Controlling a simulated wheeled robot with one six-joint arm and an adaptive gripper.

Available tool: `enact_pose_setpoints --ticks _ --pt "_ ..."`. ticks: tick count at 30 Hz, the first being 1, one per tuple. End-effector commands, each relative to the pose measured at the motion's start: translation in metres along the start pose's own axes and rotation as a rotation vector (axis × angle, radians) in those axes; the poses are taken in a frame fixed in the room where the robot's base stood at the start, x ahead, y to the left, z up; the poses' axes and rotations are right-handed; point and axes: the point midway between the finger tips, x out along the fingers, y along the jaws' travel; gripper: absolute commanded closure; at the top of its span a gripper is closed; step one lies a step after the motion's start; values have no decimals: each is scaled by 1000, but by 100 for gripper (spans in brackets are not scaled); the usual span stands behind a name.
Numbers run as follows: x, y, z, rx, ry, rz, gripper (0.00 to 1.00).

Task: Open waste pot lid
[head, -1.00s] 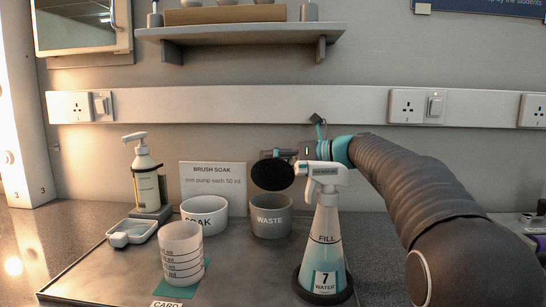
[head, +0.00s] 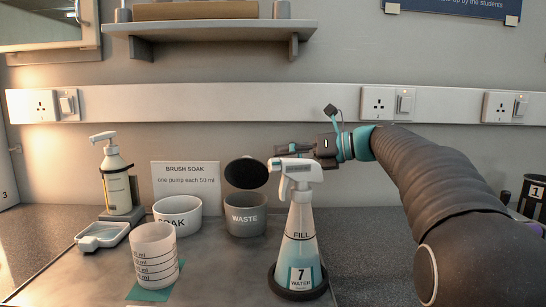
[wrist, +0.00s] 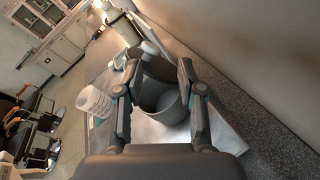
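The grey waste pot (head: 245,220), labelled WASTE, stands upright behind the spray bottle. Its black round lid (head: 246,173) is raised and tilted above the pot, so the mouth is uncovered. My gripper (head: 275,163) is just right of the lid, partly hidden behind the spray bottle's head; whether it touches the lid cannot be told. In the wrist view my gripper (wrist: 160,62) has its fingers spread apart, with the grey pot (wrist: 163,105) seen between and beyond them. I see nothing held. The lid cannot be picked out clearly there.
A spray bottle (head: 299,245) marked FILL stands in front of my gripper. The white soak bowl (head: 177,218), a graduated beaker (head: 155,258), a pump bottle (head: 116,182) and a small dish (head: 102,237) stand to the left. A sign (head: 186,182) stands behind.

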Motion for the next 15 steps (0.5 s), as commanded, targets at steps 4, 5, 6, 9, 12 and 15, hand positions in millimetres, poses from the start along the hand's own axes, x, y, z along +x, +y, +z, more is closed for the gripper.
enact_pose_setpoints --ticks 4,5,6,9,12,15 --pt "-12 -2 1 1 -4 -6 61" --pt "-12 -2 1 1 -4 -6 61" --pt "-13 -2 1 1 -4 -5 61" --pt "-14 -2 1 1 -4 -5 61" --pt "-14 -2 1 1 -5 -5 61" --pt "-14 -3 -1 1 -5 -6 83"
